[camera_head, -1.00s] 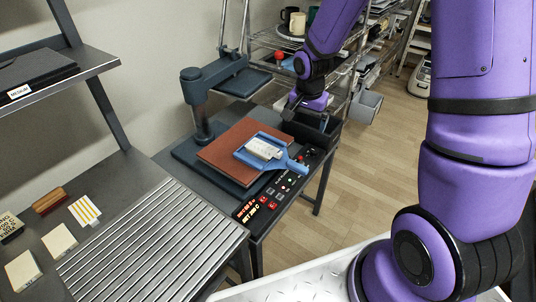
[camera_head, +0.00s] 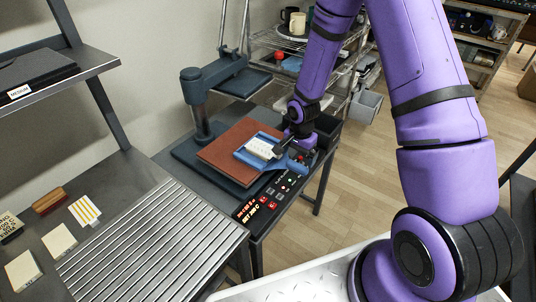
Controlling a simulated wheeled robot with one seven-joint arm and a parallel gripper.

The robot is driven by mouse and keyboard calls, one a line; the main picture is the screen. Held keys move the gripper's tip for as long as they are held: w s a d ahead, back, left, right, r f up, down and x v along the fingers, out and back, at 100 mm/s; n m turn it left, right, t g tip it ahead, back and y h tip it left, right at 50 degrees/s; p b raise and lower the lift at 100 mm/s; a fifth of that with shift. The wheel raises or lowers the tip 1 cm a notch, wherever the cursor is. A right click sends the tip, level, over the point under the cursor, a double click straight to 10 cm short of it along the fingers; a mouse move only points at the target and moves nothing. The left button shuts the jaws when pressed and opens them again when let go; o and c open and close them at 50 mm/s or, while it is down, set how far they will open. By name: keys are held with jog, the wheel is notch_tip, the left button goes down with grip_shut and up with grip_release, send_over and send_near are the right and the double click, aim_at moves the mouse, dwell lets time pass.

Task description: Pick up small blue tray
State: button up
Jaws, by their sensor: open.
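The small blue tray (camera_head: 243,155) lies on the reddish-brown pad of the press, with its handle (camera_head: 293,166) pointing right over the control panel. A white printed item (camera_head: 261,148) lies in the tray. My gripper (camera_head: 281,150) is open, at the right side of the tray near where the handle joins it. Its dark fingers overlap the tray's edge in the picture; I cannot tell whether they touch it. My wrist hides part of the tray's far right corner.
The press (camera_head: 203,110) has its upper plate (camera_head: 243,83) swung up behind the pad (camera_head: 225,139). A wire rack with mugs (camera_head: 297,22) is behind. A ribbed bench (camera_head: 150,245) with small blocks is at left.

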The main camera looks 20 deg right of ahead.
aim_at(298, 164)
jog(key=shift+w+d+f, duration=0.1)
jog(key=shift+f, duration=1.2)
jog(key=shift+d+f, duration=0.1)
jog(key=shift+f, duration=1.2)
jog(key=c, duration=0.8)
jog(key=shift+r, duration=0.15)
